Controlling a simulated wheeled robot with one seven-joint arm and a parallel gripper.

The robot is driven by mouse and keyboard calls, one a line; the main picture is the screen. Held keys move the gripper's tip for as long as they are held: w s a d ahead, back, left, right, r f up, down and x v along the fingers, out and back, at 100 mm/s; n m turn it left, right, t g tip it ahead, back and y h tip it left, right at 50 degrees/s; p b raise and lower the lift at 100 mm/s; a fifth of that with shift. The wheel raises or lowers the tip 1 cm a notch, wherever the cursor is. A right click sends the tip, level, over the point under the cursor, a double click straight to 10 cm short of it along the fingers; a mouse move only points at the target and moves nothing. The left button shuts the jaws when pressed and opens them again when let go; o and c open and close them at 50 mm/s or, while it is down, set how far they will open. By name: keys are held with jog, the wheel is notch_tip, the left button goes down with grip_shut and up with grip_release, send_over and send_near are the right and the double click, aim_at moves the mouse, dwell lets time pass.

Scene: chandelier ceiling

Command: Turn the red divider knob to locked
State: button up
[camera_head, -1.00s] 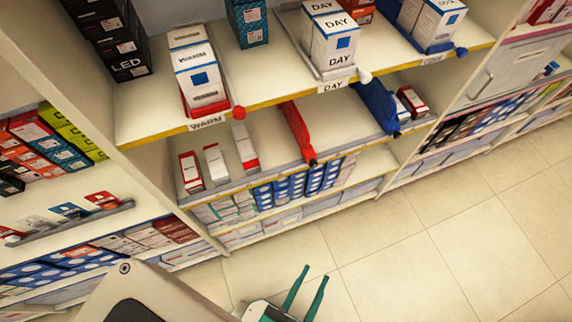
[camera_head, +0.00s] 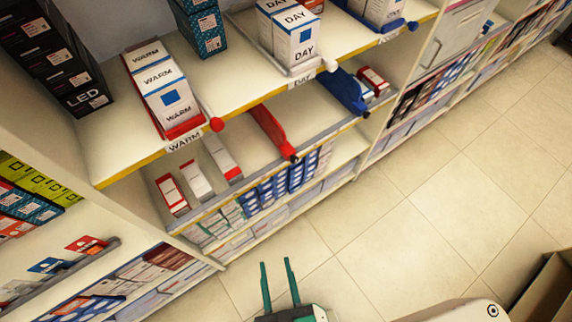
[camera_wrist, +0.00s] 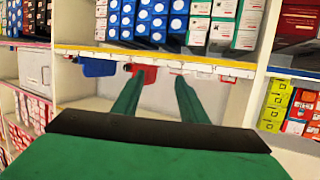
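A red divider (camera_head: 266,130) lies on the lower shelf, with a dark-tipped red knob (camera_head: 294,158) at its front edge. Another red knob (camera_head: 216,124) is on the red-edged tray of WARM boxes on the upper shelf. In the wrist view, which looks upside down, the red divider (camera_wrist: 145,73) shows beyond the fingertips. My gripper (camera_head: 275,262) is open and empty, low in front of the shelves and apart from both knobs. Its two green fingers also show in the wrist view (camera_wrist: 160,77). I cannot tell the knob's lock position.
A blue divider (camera_head: 344,90) lies right of the red one. Small red and white boxes (camera_head: 172,194) stand at its left. The upper shelf (camera_head: 110,150) overhangs the lower one. The tiled floor (camera_head: 420,220) is clear; a brown open box (camera_head: 545,290) stands at lower right.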

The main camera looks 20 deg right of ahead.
jog(key=w+d+f+m+g+h, duration=0.1)
jog(key=w+d+f+m, duration=0.15)
jog(key=f, duration=0.35)
jog(key=w+d+f+m+g, duration=0.1)
jog(key=w+d+f+g, duration=0.15)
jog(key=f, duration=0.25)
jog(key=n+t+y, duration=0.4)
jog(key=t+y, duration=0.2)
jog(key=y, duration=0.2)
send_near(296, 161)
jog(key=x, duration=0.8)
jog(key=shift+c, duration=0.6)
grip_shut()
